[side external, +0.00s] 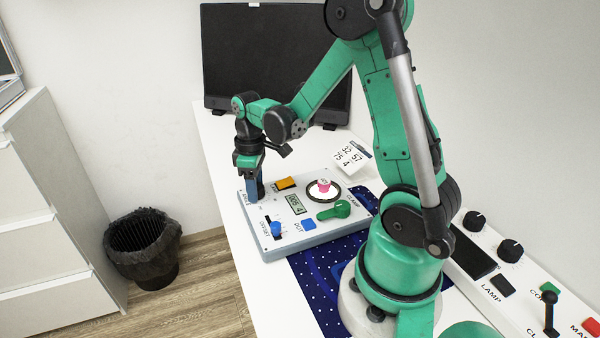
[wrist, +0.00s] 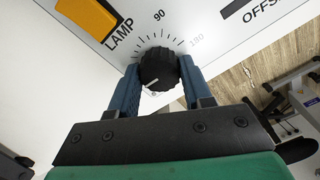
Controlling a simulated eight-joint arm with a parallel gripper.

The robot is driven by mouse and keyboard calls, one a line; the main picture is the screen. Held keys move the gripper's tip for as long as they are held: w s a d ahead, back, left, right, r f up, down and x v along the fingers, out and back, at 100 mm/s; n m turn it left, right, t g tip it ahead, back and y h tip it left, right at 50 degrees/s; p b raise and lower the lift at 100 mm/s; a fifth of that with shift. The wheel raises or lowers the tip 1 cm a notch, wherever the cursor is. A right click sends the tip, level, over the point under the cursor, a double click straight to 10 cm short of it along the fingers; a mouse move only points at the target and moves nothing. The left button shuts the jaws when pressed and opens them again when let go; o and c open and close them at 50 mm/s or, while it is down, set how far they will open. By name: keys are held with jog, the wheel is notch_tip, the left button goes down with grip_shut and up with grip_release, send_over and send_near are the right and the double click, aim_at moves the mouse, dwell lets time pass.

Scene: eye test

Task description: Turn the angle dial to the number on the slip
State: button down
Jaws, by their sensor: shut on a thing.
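The angle dial (wrist: 160,68) is a black ridged knob on the white panel, with a tick scale marked 90 and 180. A pale mark shows on its near, lower-left side in the wrist view. My gripper (wrist: 158,76) is shut on the dial, one blue finger on each side; in the side view, my gripper (side external: 254,188) stands at the panel's left end and hides the dial. The slip (side external: 352,156), a white card behind the panel, bears 32, 57, 75 and 4. The small display (side external: 295,204) shows digits too small to read surely.
A monitor (side external: 240,60) stands behind. Another panel (side external: 500,262) lies at right.

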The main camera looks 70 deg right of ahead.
jog(key=m, duration=0.3)
jog(key=shift+m, duration=0.4)
jog(key=m, duration=0.3)
jog(key=shift+m, duration=0.3)
jog(key=m, duration=0.7)
jog(key=shift+c, duration=1.8)
grip_release()
jog(key=shift+r, duration=2.8)
